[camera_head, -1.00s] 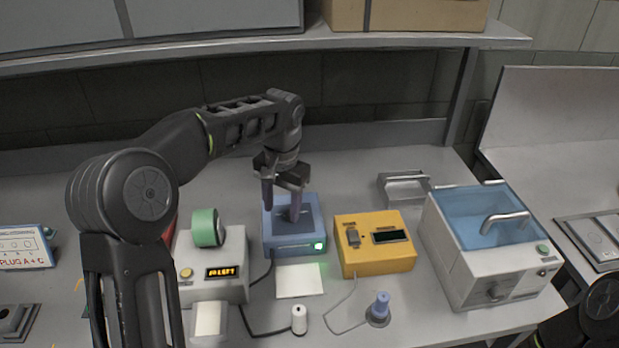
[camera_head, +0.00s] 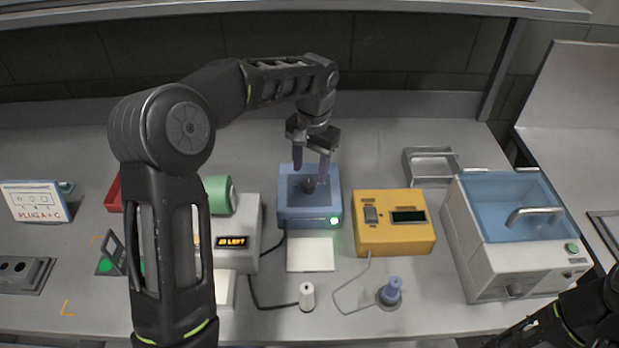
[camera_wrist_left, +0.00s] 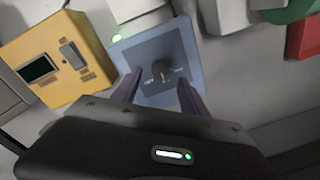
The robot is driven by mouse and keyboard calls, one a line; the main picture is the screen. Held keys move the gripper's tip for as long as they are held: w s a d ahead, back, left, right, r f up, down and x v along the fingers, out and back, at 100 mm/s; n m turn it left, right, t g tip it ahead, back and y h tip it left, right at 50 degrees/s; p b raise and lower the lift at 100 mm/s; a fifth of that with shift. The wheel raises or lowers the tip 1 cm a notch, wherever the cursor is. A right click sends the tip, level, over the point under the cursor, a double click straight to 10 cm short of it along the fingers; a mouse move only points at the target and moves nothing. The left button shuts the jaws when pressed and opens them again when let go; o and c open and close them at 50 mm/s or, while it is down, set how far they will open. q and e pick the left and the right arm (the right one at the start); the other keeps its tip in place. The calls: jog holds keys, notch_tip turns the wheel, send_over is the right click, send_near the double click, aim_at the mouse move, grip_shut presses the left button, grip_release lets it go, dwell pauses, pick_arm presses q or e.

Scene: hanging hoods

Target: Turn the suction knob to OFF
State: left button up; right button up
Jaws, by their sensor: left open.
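A blue box (camera_head: 309,218) stands on the bench with a dark knob (camera_head: 309,184) on its top panel. A green lamp (camera_head: 334,220) glows at its front right. In the left wrist view the knob (camera_wrist_left: 161,70) sits mid-panel with small white marks on either side, too small to read surely; I cannot tell its exact setting. My left gripper (camera_head: 310,174) is open over the back part of the box, its two purple fingers apart and the knob free in front of them. In the wrist view the fingers (camera_wrist_left: 160,92) flank the panel below the knob. My right gripper is not visible.
A yellow box (camera_head: 394,238) with a switch and display stands right of the blue box; a grey device (camera_head: 236,262) with a lit display stands left. A blue-lidded tank (camera_head: 515,205) is at right.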

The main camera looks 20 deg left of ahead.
aim_at(309, 183)
pick_arm(q)
jog(key=shift+a+f+p, duration=0.15)
jog(key=shift+f+p, duration=0.25)
jog(key=shift+f, duration=1.95)
jog(key=shift+c, duration=0.3)
grip_shut()
